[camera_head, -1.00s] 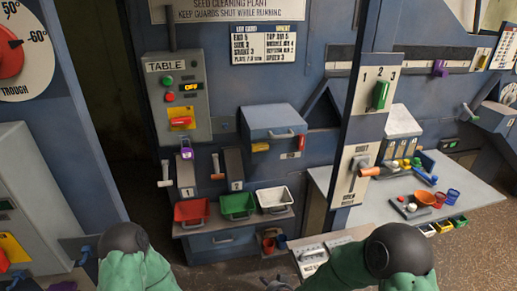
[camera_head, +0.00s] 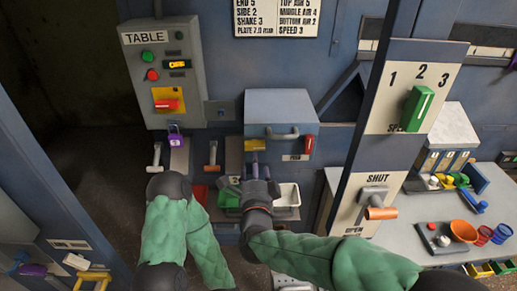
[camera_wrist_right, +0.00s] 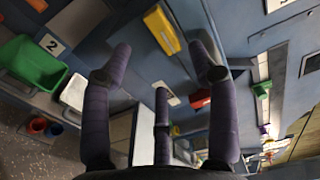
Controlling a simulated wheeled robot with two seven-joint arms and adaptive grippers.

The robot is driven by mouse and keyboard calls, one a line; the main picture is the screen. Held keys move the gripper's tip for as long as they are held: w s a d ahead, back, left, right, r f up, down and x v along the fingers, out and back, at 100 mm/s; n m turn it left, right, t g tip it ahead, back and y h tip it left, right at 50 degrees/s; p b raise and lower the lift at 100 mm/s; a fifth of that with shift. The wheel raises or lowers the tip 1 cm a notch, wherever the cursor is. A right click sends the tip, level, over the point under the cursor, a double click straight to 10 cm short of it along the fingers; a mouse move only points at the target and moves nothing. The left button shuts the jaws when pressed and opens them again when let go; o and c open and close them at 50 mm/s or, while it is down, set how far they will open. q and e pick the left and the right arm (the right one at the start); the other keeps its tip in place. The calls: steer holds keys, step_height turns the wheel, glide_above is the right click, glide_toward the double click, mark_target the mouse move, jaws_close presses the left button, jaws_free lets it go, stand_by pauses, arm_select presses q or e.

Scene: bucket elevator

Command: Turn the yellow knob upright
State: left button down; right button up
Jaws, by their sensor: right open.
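The yellow knob (camera_head: 255,145) is a short bar lying sideways on the lower front of the grey-blue box (camera_head: 290,108). It also shows in the right wrist view (camera_wrist_right: 161,30), where it appears as a slanted yellow bar. My right gripper (camera_head: 252,176) is just below and in front of the knob, apart from it. In the right wrist view its dark fingers (camera_wrist_right: 160,60) are spread with nothing between them, and the knob lies beyond their tips. My left arm is at lower left in the head view; its gripper does not show.
A red handle (camera_head: 309,145) and metal handle (camera_head: 283,133) are beside the knob. A white tray (camera_head: 288,195) and green tray (camera_wrist_right: 28,60) lie below. The TABLE panel (camera_head: 165,60) stands left; a post with a green switch (camera_head: 416,108) rises right.

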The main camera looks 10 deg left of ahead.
mark_target(255, 145)
steer(key=b+x, duration=0.1)
steer(key=x, duration=0.7)
steer(key=shift+w, duration=0.2)
steer(key=shift+f, duration=0.1)
steer(key=shift+c, duration=0.2)
steer(key=c, duration=1.1)
